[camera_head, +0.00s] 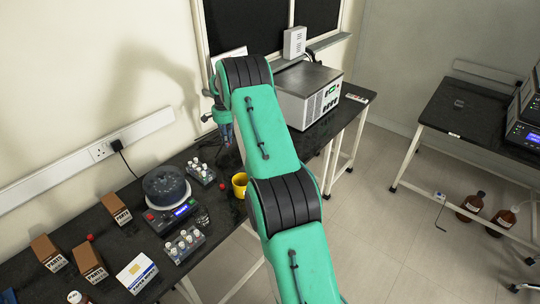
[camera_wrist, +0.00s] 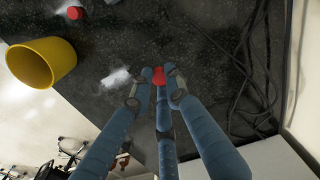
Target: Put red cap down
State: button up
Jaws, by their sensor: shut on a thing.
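In the wrist view my gripper (camera_wrist: 158,84) is shut on a red cap (camera_wrist: 158,76), which sits between its fingertips above the dark speckled bench top (camera_wrist: 200,25). I cannot tell how far the cap is from the surface. In the head view my gripper (camera_head: 226,133) is a small dark shape beside the arm, and the held cap is hidden there. A second red cap (camera_wrist: 74,13) lies on the bench near the yellow cup; it also shows in the head view (camera_head: 222,185).
The yellow cup (camera_wrist: 40,62) lies left of my gripper in the wrist view and shows in the head view (camera_head: 240,184). Dark cables (camera_wrist: 245,75) run at right. A vial rack (camera_head: 201,172), round-topped device (camera_head: 166,187) and large instrument (camera_head: 308,95) occupy the bench.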

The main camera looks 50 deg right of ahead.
jog(key=shift+f, duration=0.25)
jog(key=b, duration=0.2)
send_over(230, 161)
jog(key=shift+a+f, duration=0.1)
jog(key=shift+f, duration=3.05)
jog(key=shift+f, duration=0.1)
jog(key=shift+f, duration=1.75)
jog(key=shift+f, duration=0.15)
jog(key=o, duration=0.6)
jog(key=shift+o, duration=0.2)
